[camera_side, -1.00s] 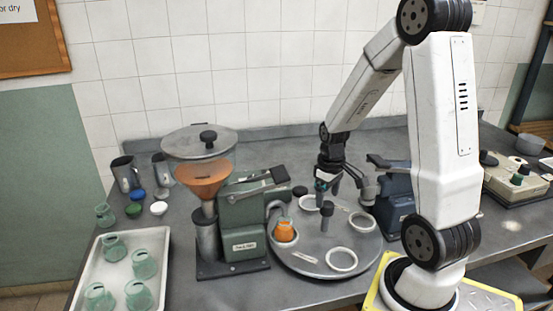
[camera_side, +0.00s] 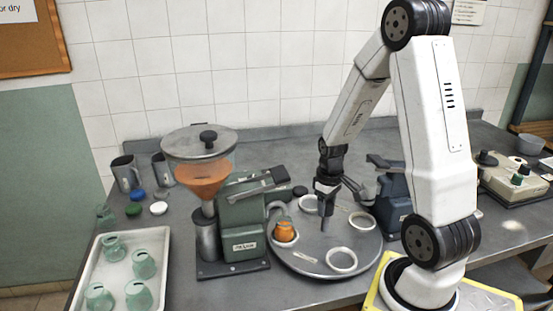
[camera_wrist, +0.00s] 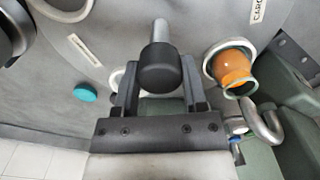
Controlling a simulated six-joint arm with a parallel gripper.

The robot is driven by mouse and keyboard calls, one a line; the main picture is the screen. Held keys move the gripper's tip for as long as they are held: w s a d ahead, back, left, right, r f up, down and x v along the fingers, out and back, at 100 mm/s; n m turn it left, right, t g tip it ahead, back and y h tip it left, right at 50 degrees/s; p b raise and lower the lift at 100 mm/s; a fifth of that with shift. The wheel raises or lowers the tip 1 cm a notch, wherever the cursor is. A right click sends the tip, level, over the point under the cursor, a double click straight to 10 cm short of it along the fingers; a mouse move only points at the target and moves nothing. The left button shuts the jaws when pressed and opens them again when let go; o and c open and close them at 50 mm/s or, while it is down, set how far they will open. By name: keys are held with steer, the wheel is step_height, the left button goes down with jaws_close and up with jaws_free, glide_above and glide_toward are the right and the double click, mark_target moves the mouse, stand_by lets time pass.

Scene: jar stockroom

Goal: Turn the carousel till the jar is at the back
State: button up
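The carousel (camera_side: 366,256) is a round grey turntable with several white rings and a dark centre knob (camera_wrist: 160,66). The jar (camera_side: 284,231), with orange contents, sits in a ring at the carousel's left, beside the green filling machine. It also shows at the right of the wrist view (camera_wrist: 235,72). My gripper (camera_side: 326,203) points down over the carousel's centre. In the side view my gripper hides most of the knob.
The green filling machine (camera_side: 243,225) with its orange hopper stands left of the carousel. A blue-grey machine (camera_side: 393,205) stands behind right. A white tray (camera_side: 118,232) of empty green jars is at far left. A teal disc (camera_wrist: 85,92) shows in the wrist view.

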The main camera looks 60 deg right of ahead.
jaws_close()
steer(key=shift+m, duration=2.1)
steer(key=shift+d+m, duration=0.1)
steer(key=shift+m, duration=2)
steer(key=shift+s+m, duration=0.1)
steer(key=shift+m, duration=4.7)
steer(key=o, duration=0.9)
jaws_free()
